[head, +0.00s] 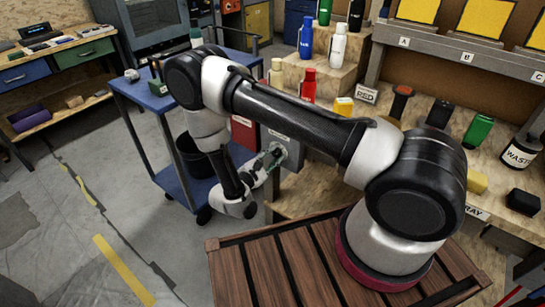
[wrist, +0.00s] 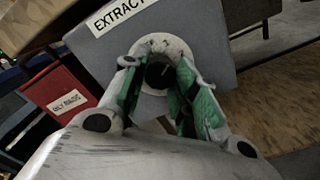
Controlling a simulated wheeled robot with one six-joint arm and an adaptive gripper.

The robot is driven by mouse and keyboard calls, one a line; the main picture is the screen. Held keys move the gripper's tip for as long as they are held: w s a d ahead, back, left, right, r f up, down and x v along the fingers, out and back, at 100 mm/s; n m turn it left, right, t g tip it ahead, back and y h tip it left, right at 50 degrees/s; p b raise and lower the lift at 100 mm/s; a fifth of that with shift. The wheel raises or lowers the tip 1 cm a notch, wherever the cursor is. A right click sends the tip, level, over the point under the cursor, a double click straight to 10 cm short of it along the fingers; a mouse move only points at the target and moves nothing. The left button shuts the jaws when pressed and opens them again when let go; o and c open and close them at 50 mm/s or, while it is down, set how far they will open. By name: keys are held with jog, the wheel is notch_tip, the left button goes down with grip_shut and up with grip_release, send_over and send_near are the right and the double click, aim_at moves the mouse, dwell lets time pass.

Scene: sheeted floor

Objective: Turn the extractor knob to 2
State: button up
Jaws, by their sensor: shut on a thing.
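The extractor knob (wrist: 158,72) is a dark round knob on a pale round dial plate, seen in the wrist view. It sits on a grey box (wrist: 212,30) with a white label (wrist: 118,14) that reads "EXTRACT", cut off at the frame edge. My gripper (wrist: 160,80) has its green-padded fingers on either side of the knob, shut on it. A pale pointer line shows on the knob; no readable numbers show on the dial. In the head view, the grey box (head: 285,146) is partly hidden by my gripper (head: 274,155).
A red box (wrist: 58,97) labelled "OILY RAGS" stands beside the grey box. Open floor (head: 70,240) lies at left.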

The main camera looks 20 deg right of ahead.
jog(key=shift+m, duration=2.2)
jog(key=o, duration=1)
jog(key=shift+a, duration=0.1)
jog(key=v, duration=1.2)
